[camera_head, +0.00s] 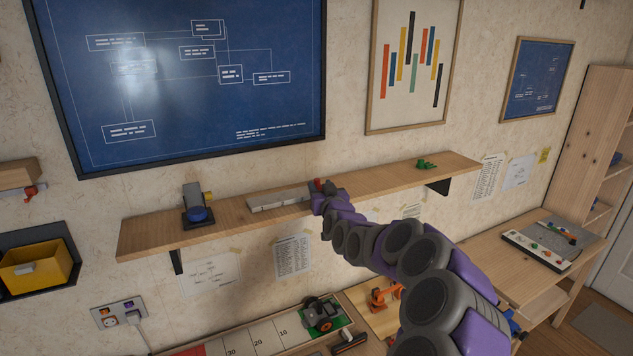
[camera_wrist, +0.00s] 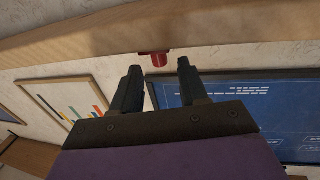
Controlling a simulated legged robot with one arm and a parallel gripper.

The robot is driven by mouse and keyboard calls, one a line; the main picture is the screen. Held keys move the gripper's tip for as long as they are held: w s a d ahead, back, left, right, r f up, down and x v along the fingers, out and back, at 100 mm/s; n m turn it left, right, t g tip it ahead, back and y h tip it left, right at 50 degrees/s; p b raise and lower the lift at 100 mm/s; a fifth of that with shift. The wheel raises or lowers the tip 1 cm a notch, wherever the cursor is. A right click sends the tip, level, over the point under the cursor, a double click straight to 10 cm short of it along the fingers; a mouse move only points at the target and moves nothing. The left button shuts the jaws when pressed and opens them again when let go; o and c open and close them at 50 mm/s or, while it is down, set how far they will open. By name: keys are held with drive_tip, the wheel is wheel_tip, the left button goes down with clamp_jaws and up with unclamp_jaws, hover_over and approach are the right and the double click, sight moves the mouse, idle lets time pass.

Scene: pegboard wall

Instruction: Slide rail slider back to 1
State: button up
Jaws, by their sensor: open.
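A grey rail (camera_head: 280,199) lies along the wooden wall shelf. A small red slider knob (camera_head: 317,184) shows at the rail's right end, just above my gripper (camera_head: 322,200). In the wrist view, the red knob (camera_wrist: 159,59) appears between and slightly beyond the two dark fingertips of my gripper (camera_wrist: 158,67). The fingers are apart, with a visible gap around the knob; I cannot tell whether either touches it. My gripper and arm hide part of the rail's right end in the head view. No number marks on the rail are readable.
The wooden shelf (camera_head: 230,217) also bears a grey and blue device (camera_head: 198,207) at left and a green piece (camera_head: 427,164) at right. A blueprint board (camera_head: 180,80) hangs above. Below are a desk with a small wheeled vehicle (camera_head: 322,315) and an orange robot model (camera_head: 384,296).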

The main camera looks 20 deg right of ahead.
sight(319, 182)
drive_tip(key=w, duration=0.1)
drive_tip(key=w+d, duration=0.1)
drive_tip(key=w, duration=0.1)
drive_tip(key=shift+w, duration=0.3)
drive_tip(key=shift+w+f, duration=0.1)
drive_tip(key=shift+w, duration=0.55)
clamp_jaws()
